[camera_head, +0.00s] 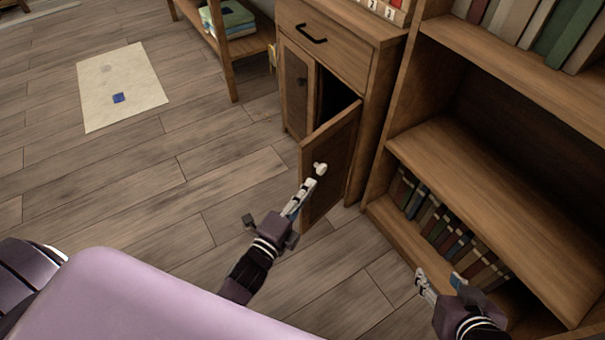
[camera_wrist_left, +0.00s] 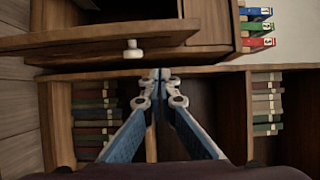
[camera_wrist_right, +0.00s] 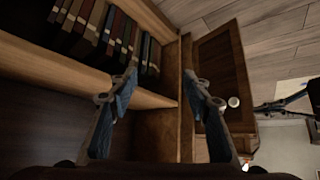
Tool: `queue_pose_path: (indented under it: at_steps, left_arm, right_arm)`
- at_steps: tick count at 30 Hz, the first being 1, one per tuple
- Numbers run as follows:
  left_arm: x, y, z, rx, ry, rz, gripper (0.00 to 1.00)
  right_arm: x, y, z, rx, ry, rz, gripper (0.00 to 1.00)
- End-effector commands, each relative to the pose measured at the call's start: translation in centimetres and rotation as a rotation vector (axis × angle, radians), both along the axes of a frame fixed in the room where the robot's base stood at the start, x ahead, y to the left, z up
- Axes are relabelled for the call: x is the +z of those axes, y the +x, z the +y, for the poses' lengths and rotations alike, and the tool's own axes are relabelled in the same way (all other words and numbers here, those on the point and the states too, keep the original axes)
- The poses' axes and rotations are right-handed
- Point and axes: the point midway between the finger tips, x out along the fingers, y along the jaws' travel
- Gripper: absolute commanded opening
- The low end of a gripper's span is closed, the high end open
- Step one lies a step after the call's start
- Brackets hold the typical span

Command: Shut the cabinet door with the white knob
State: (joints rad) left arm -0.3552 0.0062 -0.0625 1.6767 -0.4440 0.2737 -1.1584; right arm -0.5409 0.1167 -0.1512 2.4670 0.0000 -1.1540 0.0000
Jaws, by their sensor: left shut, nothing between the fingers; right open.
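The cabinet (camera_head: 338,55) is wooden with a drawer above two doors. Its right door (camera_head: 335,135) stands open, swung out toward me, with a dark gap behind it. The white knob (camera_head: 320,168) is near the door's outer edge. My left gripper (camera_head: 308,187) is shut and empty, with its tips close to the knob in the head view; contact cannot be told. In the left wrist view the knob (camera_wrist_left: 132,50) shows left of and above the closed fingertips (camera_wrist_left: 160,74). My right gripper (camera_head: 440,285) is open and empty before the bookshelf. The right wrist view shows the knob (camera_wrist_right: 233,101) too.
A bookshelf (camera_head: 480,160) with books on its lower shelf stands right of the cabinet, close to my right gripper. A low wooden table (camera_head: 247,45) stands left of the cabinet. A pale rug (camera_head: 120,80) lies on the floor. Floor left of the open door is clear.

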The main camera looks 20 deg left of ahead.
Motion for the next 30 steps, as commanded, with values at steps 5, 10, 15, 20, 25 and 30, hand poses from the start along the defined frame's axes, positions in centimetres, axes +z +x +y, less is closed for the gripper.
queue_pose_path:
  at_steps: [5, 10, 15, 20, 25, 30]
  left_arm:
    - [-0.1, 3.3, -0.6, -0.001, 0.001, -0.002, 0.00]
    - [-0.1, 4.1, 2.0, -0.001, 0.003, 0.000, 0.00]
    - [-0.1, 4.5, 3.0, -0.001, 0.000, 0.001, 0.00]
    - [-0.1, 4.5, 3.1, 0.000, -0.002, 0.001, 0.00]
    - [-0.1, 4.5, 3.1, 0.000, -0.002, 0.001, 0.00]
    - [-0.1, 4.5, 3.4, -0.006, 0.001, 0.001, 0.00]
  right_arm:
    - [2.1, 2.8, 1.0, 0.010, 0.033, -0.146, 0.45]
    - [3.7, 4.2, 1.6, 0.017, 0.053, -0.235, 0.45]
    - [4.6, 4.9, 1.9, 0.020, 0.062, -0.278, 0.45]
    - [4.8, 5.0, 1.9, 0.021, 0.064, -0.286, 0.45]
    - [4.7, 5.0, 1.9, 0.021, 0.064, -0.285, 0.45]
    - [4.7, 5.0, 1.9, 0.021, 0.064, -0.286, 0.45]
